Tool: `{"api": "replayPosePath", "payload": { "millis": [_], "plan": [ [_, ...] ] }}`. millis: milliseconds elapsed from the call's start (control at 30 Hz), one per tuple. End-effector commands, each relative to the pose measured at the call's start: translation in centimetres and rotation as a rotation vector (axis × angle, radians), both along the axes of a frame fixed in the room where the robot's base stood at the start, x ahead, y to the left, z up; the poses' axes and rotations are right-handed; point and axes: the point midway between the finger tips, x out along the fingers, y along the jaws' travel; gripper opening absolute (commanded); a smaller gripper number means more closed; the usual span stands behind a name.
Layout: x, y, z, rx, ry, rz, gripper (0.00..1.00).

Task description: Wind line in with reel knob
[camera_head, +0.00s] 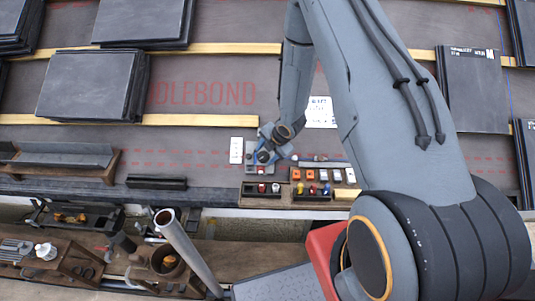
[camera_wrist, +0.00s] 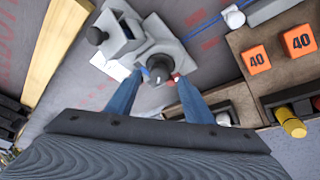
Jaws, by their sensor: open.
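A grey reel device (camera_wrist: 168,48) lies on the dark roof underlay in the wrist view. A dark round knob (camera_wrist: 158,70) stands on its near part, and a second dark knob (camera_wrist: 97,36) is at its left end. My gripper (camera_wrist: 157,80) is open, its two blue fingers on either side of the nearer knob with gaps visible. A small red piece (camera_wrist: 174,77) shows beside the right fingertip. Whether the fingers touch anything is unclear. In the head view the reel device (camera_head: 268,165) is partly hidden by my arm's end, and the fingers are hard to make out.
Slate stacks (camera_head: 92,85) lie on wooden battens at left. A white card (camera_head: 236,150) lies left of the reel.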

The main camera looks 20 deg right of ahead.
Motion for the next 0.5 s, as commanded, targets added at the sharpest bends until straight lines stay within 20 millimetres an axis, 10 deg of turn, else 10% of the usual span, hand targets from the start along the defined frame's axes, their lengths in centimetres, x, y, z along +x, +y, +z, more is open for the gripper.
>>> {"api": "replayPosePath", "payload": {
  "millis": [500],
  "plan": [
    [0.7,0.1,-1.6,0.000,0.000,-0.005,0.48]
  ]
}}
